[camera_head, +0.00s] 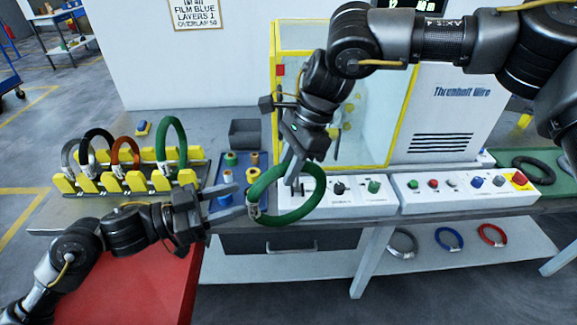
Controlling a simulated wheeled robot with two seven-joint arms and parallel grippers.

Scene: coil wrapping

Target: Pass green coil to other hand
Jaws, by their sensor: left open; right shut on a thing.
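The green coil (318,205), a thick ring with a whitish tag on its left side, hangs in the air in front of the bench edge. My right gripper (291,172) reaches down from above and is shut on the coil's upper part. My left gripper (238,198) is open at the coil's left side, its fingers pointing right towards the tag. I cannot tell whether its fingers touch the coil or lie around it.
A yellow rack (120,182) holds several coils, including another green one (172,140). A blue tray (231,167) with spools lies behind my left gripper. A yellow-framed machine (440,110) and button panels (465,188) stand right. Several coils lie on the lower shelf (340,265).

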